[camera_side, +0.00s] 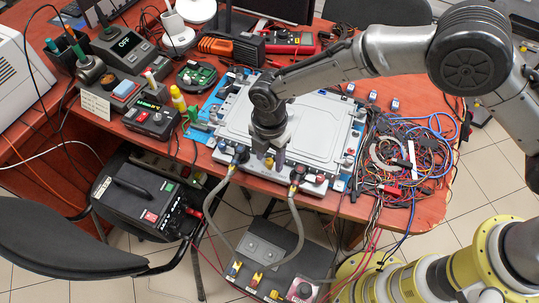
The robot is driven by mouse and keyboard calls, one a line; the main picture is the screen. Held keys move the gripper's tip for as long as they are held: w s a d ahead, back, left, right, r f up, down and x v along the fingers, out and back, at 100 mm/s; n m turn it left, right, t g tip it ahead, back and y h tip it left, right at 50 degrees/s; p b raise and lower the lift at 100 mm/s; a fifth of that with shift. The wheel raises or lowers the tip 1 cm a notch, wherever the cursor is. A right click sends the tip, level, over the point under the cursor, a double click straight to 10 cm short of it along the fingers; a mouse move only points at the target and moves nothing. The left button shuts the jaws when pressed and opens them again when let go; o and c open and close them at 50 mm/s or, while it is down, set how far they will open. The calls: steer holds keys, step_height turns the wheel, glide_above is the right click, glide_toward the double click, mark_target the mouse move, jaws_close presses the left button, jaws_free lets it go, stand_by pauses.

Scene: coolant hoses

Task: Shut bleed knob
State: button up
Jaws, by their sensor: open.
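My gripper (271,160) is open and points down at the front edge of the grey plate unit (310,122) on the table. A small yellow and dark part (269,163) shows at its fingertips, between two hose fittings; it may be the bleed knob, but the fingers partly hide it. I cannot tell whether the fingers touch it. The left hose (222,192) and right hose (298,222) run from the front-edge fittings down to a dark box (262,258). A round dark knob with red (304,289) sits on that box.
Tangled wires (415,150) lie right of the plate. Soldering gear (128,45), a small control box (150,119) and a green circuit board (197,75) crowd the left. A black case (135,198) and a chair (60,235) stand at lower left.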

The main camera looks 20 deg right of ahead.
jaws_close()
stand_by(0.4)
steer(key=m, duration=0.4)
steer(key=shift+m, duration=0.3)
jaws_free()
